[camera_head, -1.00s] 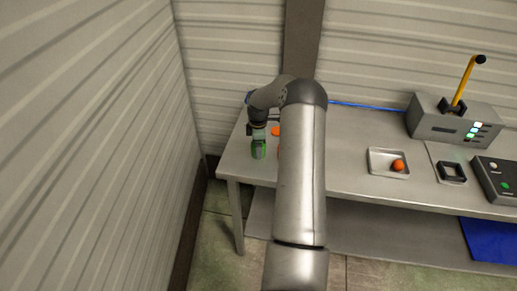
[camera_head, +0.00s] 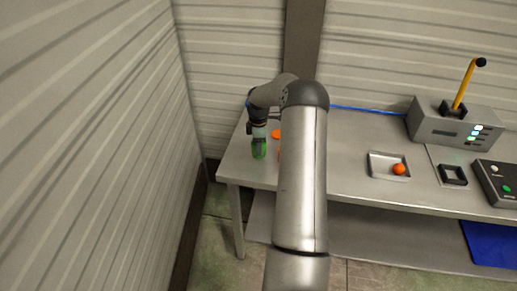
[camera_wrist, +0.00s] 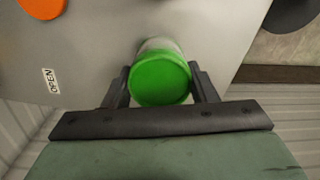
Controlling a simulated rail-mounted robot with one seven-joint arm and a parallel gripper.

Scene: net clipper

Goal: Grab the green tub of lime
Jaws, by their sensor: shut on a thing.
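The green tub of lime (camera_head: 259,149) is at the left end of the metal table in the head view, with my gripper (camera_head: 258,142) around it. In the wrist view the tub (camera_wrist: 160,80) shows its round green lid and part of a pale body beyond it. My gripper (camera_wrist: 163,84) is shut on the tub, one dark finger on each side. Whether the tub touches the table is hard to tell.
The metal table (camera_head: 343,185) runs to the right, bearing a tray (camera_head: 376,172) with an orange ball (camera_head: 399,169), a black square frame (camera_head: 453,175), a grey box (camera_head: 455,125) with a yellow lever (camera_head: 464,84) and a button box (camera_head: 496,181). A ribbed wall stands close on the left.

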